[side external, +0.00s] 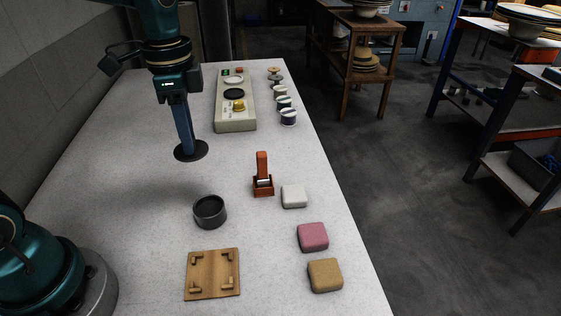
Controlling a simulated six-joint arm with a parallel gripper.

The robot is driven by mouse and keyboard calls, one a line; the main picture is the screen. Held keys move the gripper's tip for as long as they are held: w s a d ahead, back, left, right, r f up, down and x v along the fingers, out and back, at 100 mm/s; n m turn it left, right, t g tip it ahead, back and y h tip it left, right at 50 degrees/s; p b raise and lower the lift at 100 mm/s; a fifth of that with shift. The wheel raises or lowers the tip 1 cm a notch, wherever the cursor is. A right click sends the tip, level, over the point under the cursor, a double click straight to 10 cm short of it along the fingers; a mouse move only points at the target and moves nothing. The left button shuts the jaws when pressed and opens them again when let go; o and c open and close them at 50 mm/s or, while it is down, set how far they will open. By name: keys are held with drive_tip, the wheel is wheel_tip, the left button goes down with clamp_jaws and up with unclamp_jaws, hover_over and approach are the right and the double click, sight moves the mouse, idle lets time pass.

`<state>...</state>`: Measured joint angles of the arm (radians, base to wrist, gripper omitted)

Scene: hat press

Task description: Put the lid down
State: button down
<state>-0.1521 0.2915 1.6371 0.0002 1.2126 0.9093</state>
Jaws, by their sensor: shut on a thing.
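My gripper (186,137) points straight down over the left part of the table. It is shut on a dark round lid (190,152), which hangs about level below the fingers. The lid appears to be above the table; the exact gap is hard to judge. A dark, open round ring or pot (209,212) stands on the table nearer the camera, apart from the lid. The fingers hide how the lid is gripped.
A wooden board with corner blocks (213,276) lies in front. An orange-brown holder (263,178) and white (294,197), pink (313,237) and tan (325,275) blocks stand right. A beige base (236,122) and several cups (288,118) are behind. Left tabletop is clear.

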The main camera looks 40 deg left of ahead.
hover_over(254, 221)
wheel_tip(254, 221, down, 7)
drive_tip(key=shift+f, duration=2.2)
drive_tip(key=shift+f, duration=0.15)
drive_tip(key=c, duration=0.8)
unclamp_jaws()
